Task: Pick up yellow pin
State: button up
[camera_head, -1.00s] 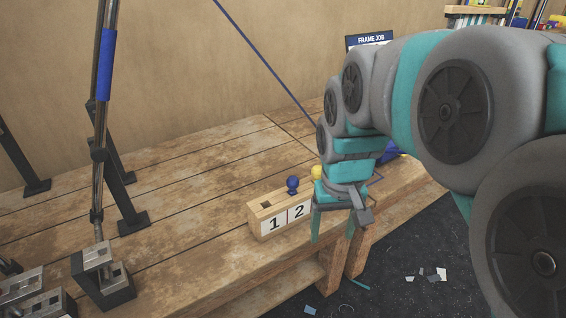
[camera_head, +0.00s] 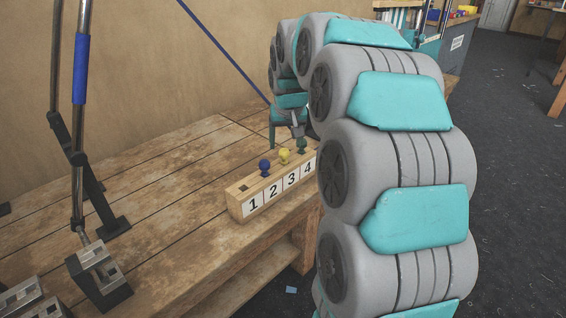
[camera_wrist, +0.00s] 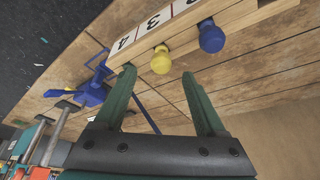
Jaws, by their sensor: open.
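The yellow pin (camera_head: 284,155) stands upright in a wooden block (camera_head: 241,209) with squares numbered 1 to 4, in the third place. My gripper (camera_head: 286,146) is open behind the block in the head view. In the wrist view my gripper (camera_wrist: 165,88) has its fingers apart, with the yellow pin (camera_wrist: 161,60) just beyond the gap between the tips. The blue pin (camera_wrist: 211,37) is beside the right fingertip.
The block rests near the front edge of a worn wooden bench (camera_head: 150,190). Metal clamp blocks (camera_head: 98,272) and a dark pole with a blue sleeve (camera_head: 80,75) are at the left. A blue tool (camera_wrist: 92,92) lies on the bench in the wrist view.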

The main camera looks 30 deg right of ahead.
aim_at(284, 150)
jog(key=x, duration=0.5)
jog(key=shift+c, duration=0.4)
jog(key=shift+a, duration=0.1)
grip_shut()
